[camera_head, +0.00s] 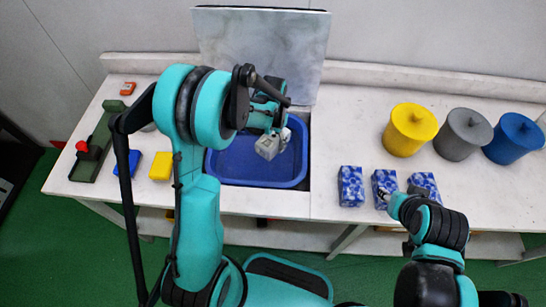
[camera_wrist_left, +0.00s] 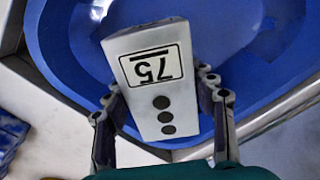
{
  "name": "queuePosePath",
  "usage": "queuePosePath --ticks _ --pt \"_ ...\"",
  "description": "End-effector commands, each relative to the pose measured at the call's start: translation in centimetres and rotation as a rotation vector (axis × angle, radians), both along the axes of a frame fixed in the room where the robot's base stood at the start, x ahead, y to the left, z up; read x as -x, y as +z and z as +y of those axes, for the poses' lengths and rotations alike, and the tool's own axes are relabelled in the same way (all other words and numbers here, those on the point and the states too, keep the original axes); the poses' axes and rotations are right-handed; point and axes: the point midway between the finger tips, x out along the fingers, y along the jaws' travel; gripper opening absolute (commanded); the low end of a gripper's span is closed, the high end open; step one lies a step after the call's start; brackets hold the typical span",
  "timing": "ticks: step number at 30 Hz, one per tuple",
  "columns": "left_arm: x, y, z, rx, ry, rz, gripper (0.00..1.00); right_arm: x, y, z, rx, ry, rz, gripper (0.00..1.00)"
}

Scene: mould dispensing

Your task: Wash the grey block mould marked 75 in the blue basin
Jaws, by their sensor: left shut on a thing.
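The grey block mould (camera_head: 267,147) is held over the blue basin (camera_head: 240,172) in the head view. In the left wrist view the mould (camera_wrist_left: 148,88) shows an upside-down label reading 75 and three dark dots. My left gripper (camera_head: 268,133) is shut on it, with one finger on each side. The basin (camera_wrist_left: 245,70) fills the background there. The mould's far end lies over the basin interior; I cannot tell whether it touches water. My right gripper (camera_head: 386,196) is beside the middle blue-and-white patterned block; its jaws are too small to read.
Patterned blocks (camera_head: 350,187) stand right of the basin. Yellow (camera_head: 410,131), grey (camera_head: 463,136) and blue (camera_head: 514,139) lidded pots stand further right. A grey panel (camera_head: 262,45) rises behind the basin. A yellow block (camera_head: 160,166) and a green device (camera_head: 95,145) are at left.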

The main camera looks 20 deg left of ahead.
Motion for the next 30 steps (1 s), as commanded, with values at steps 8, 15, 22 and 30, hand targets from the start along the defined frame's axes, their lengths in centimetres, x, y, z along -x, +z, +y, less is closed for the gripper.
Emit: queuePosePath --ticks 8,15,22,30 --pt "0.0 2.3 0.0 0.0 0.0 0.0 0.0 0.0 1.6 0.0 0.0 0.0 0.0 0.4" --pt "0.0 3.8 0.0 0.0 0.0 0.0 0.0 0.0 2.6 0.0 0.0 0.0 0.0 0.4" --pt "0.0 4.0 0.0 0.0 0.0 0.0 0.0 0.0 2.6 0.0 0.0 0.0 0.0 0.4" --pt "0.0 4.0 0.0 0.0 0.0 0.0 0.0 0.0 2.6 0.0 0.0 0.0 0.0 0.4"
